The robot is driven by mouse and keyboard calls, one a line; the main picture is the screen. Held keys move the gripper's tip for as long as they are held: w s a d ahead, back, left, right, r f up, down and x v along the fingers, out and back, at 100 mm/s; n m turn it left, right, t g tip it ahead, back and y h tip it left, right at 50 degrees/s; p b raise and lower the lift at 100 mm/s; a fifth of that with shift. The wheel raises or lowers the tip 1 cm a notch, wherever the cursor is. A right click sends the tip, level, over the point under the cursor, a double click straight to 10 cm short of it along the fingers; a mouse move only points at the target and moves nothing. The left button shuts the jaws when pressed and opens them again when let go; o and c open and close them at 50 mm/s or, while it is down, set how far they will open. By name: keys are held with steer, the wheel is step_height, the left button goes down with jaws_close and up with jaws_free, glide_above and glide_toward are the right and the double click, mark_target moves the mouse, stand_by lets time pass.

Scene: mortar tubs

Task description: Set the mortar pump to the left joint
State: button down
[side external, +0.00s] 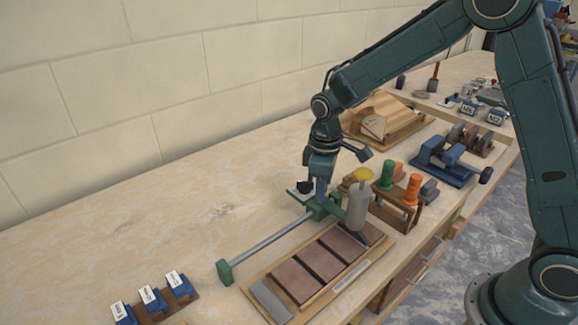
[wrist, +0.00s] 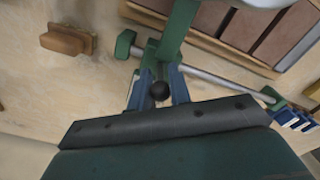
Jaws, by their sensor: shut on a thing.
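The mortar pump (side external: 358,208) is a grey bottle with a yellow top. It stands upright on a green carriage (side external: 318,207), its dark nozzle over the right end of a row of brown tiles (side external: 319,262) separated by dark joints. The carriage rides on a grey rail (side external: 270,240), near its far end. My gripper (side external: 319,192) reaches down to the carriage. In the wrist view, its blue fingers (wrist: 161,88) are shut around the black ball knob (wrist: 159,91) of the carriage (wrist: 176,30). Only a pale edge of the pump (wrist: 255,3) shows there; its nozzle is hidden.
A green end block (side external: 224,272) closes the rail's near end; the rail between is clear. A wooden rack (side external: 396,214) with orange and green bottles stands close right of the pump. Blue labelled tubs (side external: 152,298) stand at lower left. A blue tool (side external: 440,160) lies at right.

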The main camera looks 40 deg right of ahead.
steer(key=a, duration=1.3)
steer(key=shift+a, duration=0.25)
steer(key=shift+w, duration=0.1)
steer(key=c, duration=1.4)
jaws_free()
steer(key=shift+o, duration=0.2)
steer(key=shift+r, duration=0.15)
step_height(320, 180, up, 14)
steer(key=shift+f, duration=0.2)
steer(key=shift+d, duration=0.15)
